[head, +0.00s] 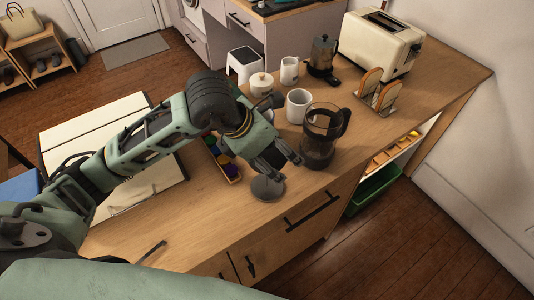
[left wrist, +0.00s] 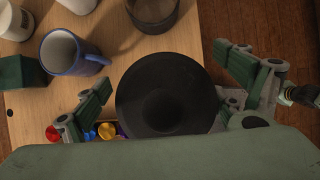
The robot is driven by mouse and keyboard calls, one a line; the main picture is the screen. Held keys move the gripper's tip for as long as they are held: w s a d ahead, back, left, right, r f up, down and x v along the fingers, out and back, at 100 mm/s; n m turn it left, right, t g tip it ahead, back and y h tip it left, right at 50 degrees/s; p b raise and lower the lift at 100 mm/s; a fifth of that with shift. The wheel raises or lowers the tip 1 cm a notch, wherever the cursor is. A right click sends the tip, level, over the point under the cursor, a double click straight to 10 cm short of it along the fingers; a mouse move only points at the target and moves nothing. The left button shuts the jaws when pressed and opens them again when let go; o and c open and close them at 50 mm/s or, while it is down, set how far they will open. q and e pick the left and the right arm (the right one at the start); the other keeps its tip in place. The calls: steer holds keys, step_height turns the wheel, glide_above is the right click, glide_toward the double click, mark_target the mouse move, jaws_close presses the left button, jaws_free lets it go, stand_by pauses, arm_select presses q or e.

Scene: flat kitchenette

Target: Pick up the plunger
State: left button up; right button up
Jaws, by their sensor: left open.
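The plunger appears to be the round dark grey disc-topped piece (head: 268,188) near the counter's front edge, just below my left gripper in the head view. In the left wrist view its dark disc (left wrist: 165,100) fills the middle, with a rounder, darker centre. My left gripper (head: 279,160) is open above it. In the left wrist view the gripper's fingers (left wrist: 165,84) stand on either side of the disc, with nothing visibly clamped. I cannot tell how far above it they are. The glass French press carafe (head: 320,135) stands just to the right, open-topped. My right gripper is not in view.
White mugs (head: 298,106), a lidded pot (head: 261,84), a moka pot (head: 322,55), a toaster (head: 380,42) and a toast rack (head: 378,93) stand farther back. A box of coloured items (head: 222,160) lies behind the left gripper. The front counter (head: 205,225) is mostly clear.

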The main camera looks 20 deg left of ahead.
arm_select(q)
steer(key=shift+w+d+f, duration=0.15)
steer(key=shift+d+f, duration=0.05)
steer(key=shift+f, duration=0.35)
steer(key=c, duration=1.3)
steer(key=shift+c, duration=0.3)
